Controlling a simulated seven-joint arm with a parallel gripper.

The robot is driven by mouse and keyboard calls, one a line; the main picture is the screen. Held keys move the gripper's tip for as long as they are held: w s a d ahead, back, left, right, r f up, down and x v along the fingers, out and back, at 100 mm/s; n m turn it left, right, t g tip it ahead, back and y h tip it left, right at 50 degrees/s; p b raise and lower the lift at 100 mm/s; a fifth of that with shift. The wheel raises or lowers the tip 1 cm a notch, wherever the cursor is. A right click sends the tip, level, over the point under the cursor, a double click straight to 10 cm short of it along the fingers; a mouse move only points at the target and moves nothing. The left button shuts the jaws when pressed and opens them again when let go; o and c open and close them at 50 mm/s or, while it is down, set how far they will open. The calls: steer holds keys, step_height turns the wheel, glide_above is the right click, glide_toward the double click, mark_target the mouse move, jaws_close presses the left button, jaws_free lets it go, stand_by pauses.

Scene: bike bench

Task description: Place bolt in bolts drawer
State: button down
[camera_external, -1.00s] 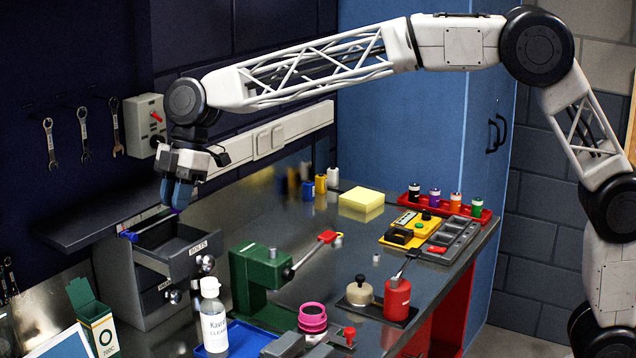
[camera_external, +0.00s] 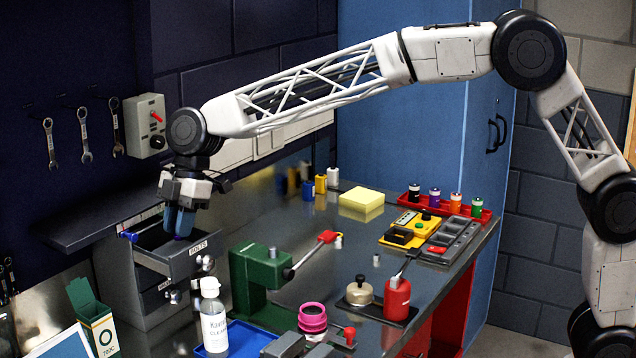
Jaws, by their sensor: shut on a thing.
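The bolts drawer (camera_external: 188,262) is pulled out of the grey drawer cabinet at the left, with a "BOLTS" label and a round knob on its front. My gripper (camera_external: 180,232) points down with its blue fingers over the open drawer, the tips at about rim height or a little inside. The inside of the drawer is dark and partly hidden by the fingers.
A second drawer (camera_external: 158,295) below is closed. A dark shelf (camera_external: 85,228) lies left of my gripper. A green vise (camera_external: 255,280) and a white bottle (camera_external: 213,315) stand right of the drawer. A blue thing (camera_external: 130,236) lies at the drawer's left edge.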

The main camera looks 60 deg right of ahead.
steer(key=shift+f, duration=2.05)
steer(key=shift+f, duration=0.15)
steer(key=c, duration=1)
jaws_free()
steer(key=shift+v, duration=6.1)
